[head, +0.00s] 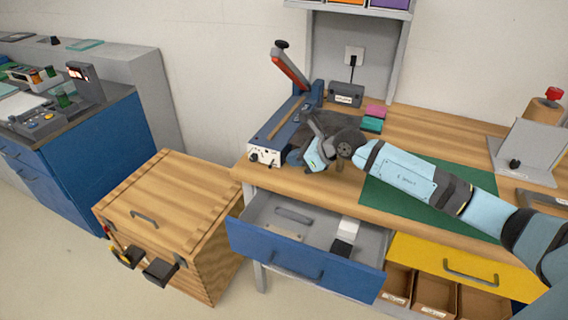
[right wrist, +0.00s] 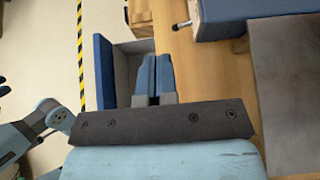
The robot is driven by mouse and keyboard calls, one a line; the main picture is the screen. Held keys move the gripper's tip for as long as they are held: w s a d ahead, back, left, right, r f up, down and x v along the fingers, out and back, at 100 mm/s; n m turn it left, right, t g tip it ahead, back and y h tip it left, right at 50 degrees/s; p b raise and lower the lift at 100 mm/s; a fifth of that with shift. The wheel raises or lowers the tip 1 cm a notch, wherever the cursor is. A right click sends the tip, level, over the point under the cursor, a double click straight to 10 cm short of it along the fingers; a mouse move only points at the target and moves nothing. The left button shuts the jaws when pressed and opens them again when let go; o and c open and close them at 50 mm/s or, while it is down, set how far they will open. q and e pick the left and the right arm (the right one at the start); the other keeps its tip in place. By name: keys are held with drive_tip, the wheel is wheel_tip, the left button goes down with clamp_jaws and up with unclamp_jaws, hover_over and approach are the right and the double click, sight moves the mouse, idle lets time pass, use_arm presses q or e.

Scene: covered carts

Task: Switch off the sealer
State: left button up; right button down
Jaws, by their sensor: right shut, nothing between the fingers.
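The sealer (head: 283,122) is a long blue-and-white device at the back left of the bench, with its red lever (head: 290,70) raised. Its white front panel (head: 264,156) carries a dark knob or switch, too small to read. In the right wrist view the sealer's blue body (right wrist: 245,18) is at top right, with a small dark stub (right wrist: 181,25) sticking out. My right gripper (head: 314,166) is just right of the front panel, apart from it. In the right wrist view its fingers (right wrist: 152,78) are together and empty. My left gripper does not show clearly.
An open blue drawer (head: 283,252) lies below the sealer, with a few items inside. A wooden chest (head: 165,205) stands to its left. A dark green mat (head: 410,205) lies under my right arm. A grey stand (head: 525,152) is at the right.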

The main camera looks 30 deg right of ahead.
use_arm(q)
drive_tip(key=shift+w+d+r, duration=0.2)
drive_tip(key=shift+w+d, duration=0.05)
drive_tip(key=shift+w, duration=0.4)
use_arm(e)
drive_tip(key=v, duration=0.5)
drive_tip(key=shift+s, duration=0.55)
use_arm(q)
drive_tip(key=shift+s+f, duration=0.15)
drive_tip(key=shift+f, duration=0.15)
